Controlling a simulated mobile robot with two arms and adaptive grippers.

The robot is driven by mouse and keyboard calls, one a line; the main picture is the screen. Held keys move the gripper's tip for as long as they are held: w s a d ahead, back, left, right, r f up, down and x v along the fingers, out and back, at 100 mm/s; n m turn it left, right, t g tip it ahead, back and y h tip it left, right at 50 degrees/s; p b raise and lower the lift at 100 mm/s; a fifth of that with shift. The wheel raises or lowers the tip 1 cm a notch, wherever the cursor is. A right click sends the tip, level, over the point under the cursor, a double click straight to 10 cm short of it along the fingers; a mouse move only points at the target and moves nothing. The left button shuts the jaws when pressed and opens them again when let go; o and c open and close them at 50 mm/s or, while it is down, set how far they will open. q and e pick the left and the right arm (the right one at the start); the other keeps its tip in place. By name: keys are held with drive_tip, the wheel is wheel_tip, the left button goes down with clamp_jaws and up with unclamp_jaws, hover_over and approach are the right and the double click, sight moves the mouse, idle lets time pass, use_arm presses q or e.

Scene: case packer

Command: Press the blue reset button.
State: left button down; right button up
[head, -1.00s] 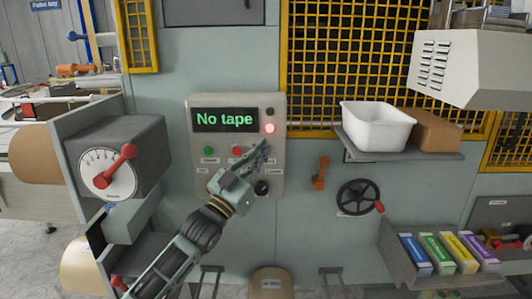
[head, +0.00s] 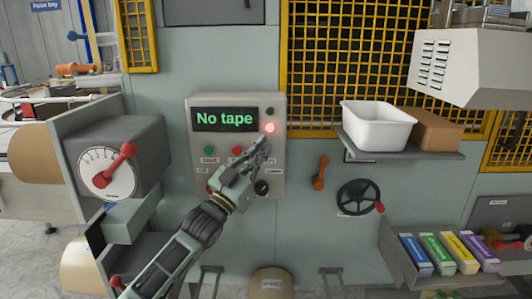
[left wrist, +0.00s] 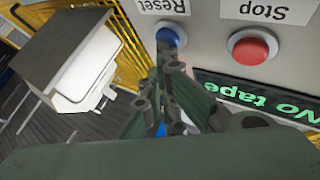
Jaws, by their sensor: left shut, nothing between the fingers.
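The blue reset button (left wrist: 168,37) shows in the left wrist view, under a label reading "Reset". In the head view my left gripper covers it. My left gripper (head: 263,150) is shut and empty, in front of the right side of the grey control panel (head: 277,110). In the left wrist view its fingertips (left wrist: 171,64) lie just below the blue button and overlap its lower edge. I cannot tell whether they touch it. My right gripper is not in view.
The display (head: 224,119) reads "No tape", with a lit red lamp (head: 270,128) beside it. The red stop button (left wrist: 252,47) is close beside the blue one. A green button (head: 209,150) and a black knob (head: 262,187) are also on the panel. A white bin (head: 376,130) stands right.

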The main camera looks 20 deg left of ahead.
use_arm(q)
drive_tip(key=shift+w+a, duration=0.1)
drive_tip(key=shift+w, duration=0.15)
drive_tip(key=shift+s, duration=0.1)
idle(0.5)
drive_tip(key=shift+s+d+p, duration=0.3)
drive_tip(key=shift+s, duration=0.45)
drive_tip(key=s+p, duration=0.1)
drive_tip(key=s, duration=0.1)
drive_tip(key=s+d+p, duration=0.1)
drive_tip(key=s, duration=0.1)
drive_tip(key=shift+s+d, duration=0.15)
drive_tip(key=shift+s, duration=0.25)
